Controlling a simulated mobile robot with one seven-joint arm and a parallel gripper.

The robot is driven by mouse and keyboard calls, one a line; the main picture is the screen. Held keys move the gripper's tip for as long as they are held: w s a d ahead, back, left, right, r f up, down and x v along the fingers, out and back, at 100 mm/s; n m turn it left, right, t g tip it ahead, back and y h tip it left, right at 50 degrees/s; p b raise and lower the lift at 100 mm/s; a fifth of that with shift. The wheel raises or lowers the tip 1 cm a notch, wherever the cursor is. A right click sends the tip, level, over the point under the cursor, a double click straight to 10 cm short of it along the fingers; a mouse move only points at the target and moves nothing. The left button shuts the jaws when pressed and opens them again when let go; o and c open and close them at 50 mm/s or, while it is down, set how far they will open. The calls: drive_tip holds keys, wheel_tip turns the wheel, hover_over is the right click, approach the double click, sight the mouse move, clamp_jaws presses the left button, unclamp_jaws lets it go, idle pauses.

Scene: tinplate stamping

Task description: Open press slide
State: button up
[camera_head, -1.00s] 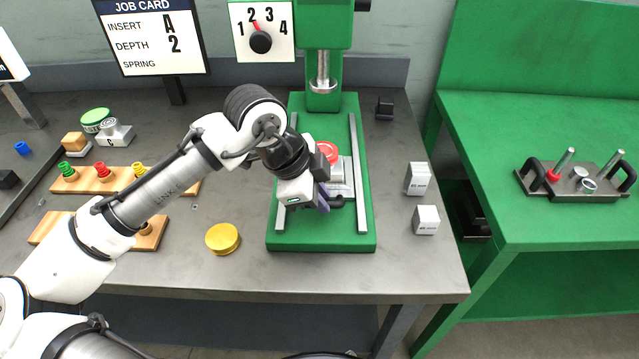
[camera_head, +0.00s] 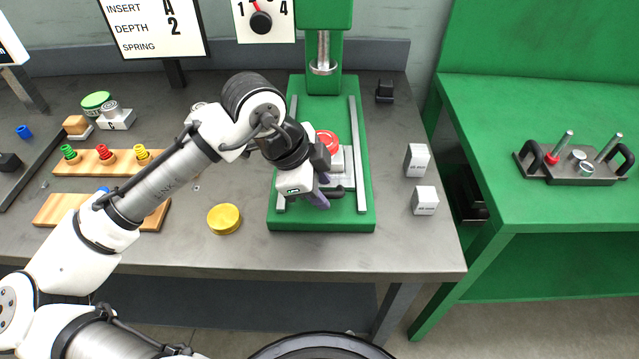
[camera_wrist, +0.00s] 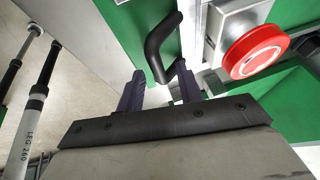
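The press slide is a light metal carriage (camera_head: 349,174) between two rails on the green press base (camera_head: 300,223). It carries a red round disc (camera_head: 327,140), which also shows large in the wrist view (camera_wrist: 254,52). A black handle (camera_head: 347,191) sticks out at the slide's front. In the wrist view the bent handle (camera_wrist: 158,47) reaches toward the space between my purple fingertips. My gripper (camera_head: 322,189) is at the handle with its fingers spread. Both fingers show apart in the wrist view (camera_wrist: 160,86), not closed on the handle. My wrist hides the slide's left part.
The press column and ram (camera_head: 323,60) stand behind the slide. A yellow tin (camera_head: 224,219) lies left of the base, and two small white boxes (camera_head: 417,160) stand to its right. The bench front edge is close ahead of the base.

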drive_tip(key=shift+r, duration=0.1)
drive_tip(key=v, duration=1.3)
drive_tip(key=shift+a+r+b, duration=0.15)
drive_tip(key=shift+r+b, duration=0.15)
drive_tip(key=shift+b, duration=0.1)
drive_tip(key=shift+s, duration=0.1)
